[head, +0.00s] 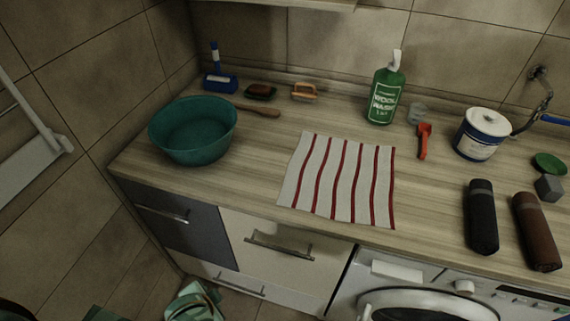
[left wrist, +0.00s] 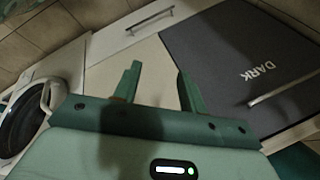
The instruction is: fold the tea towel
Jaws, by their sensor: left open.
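The tea towel (head: 338,180), white with several red stripes, lies spread flat on the wooden counter in the head view. Its near edge is close to the counter's front edge, and nothing lies on it. My left gripper (left wrist: 160,82) shows in the left wrist view with its two green fingers apart and nothing between them. It faces the cabinet fronts, away from the towel, which is not in that view. My right gripper is in neither view.
A teal basin (head: 193,130) stands left of the towel. Black (head: 482,217) and brown (head: 537,231) cylinders lie at right. A washing machine (head: 420,290) is below.

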